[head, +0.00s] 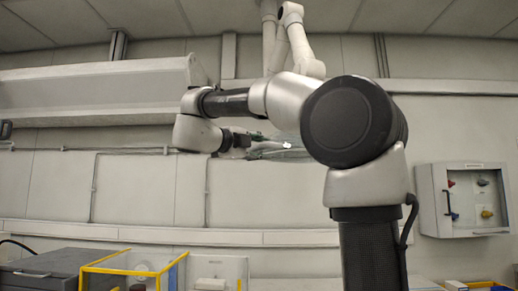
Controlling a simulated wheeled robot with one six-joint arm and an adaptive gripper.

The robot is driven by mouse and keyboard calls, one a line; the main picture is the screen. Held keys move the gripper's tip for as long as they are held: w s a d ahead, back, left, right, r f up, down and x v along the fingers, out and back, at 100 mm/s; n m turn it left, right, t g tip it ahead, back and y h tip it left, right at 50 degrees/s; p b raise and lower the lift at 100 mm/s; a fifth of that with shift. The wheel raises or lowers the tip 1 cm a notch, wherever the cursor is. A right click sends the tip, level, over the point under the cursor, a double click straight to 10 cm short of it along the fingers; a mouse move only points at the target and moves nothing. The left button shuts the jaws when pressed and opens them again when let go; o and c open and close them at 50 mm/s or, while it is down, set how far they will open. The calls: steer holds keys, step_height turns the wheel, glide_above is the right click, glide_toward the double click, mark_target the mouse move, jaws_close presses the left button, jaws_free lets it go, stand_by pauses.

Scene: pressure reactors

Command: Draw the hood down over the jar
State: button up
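My gripper (262,142) is in the middle of the head view, in front of the back wall and pointing right. Its fingers are small and partly merge with a grey-green, partly clear shape (285,153) beside them; I cannot tell whether they touch it. That shape may be the hood, but its outline is unclear. A white jointed duct arm (292,28) comes down from the ceiling, and its lower part is hidden behind my arm. I cannot make out the jar for certain.
A yellow-framed clear enclosure (128,261) stands at the bottom left, beside a dark grey box (45,268). A pale panel (218,267) is to its right. A wall cabinet with coloured knobs (464,200) hangs at right. A long shelf-like housing (90,92) runs along the upper left.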

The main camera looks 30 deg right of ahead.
jaws_close()
step_height(320, 180, down, 28)
steer(key=shift+f, duration=0.15)
stand_by(0.4)
jaws_free()
steer(key=v, duration=1.2)
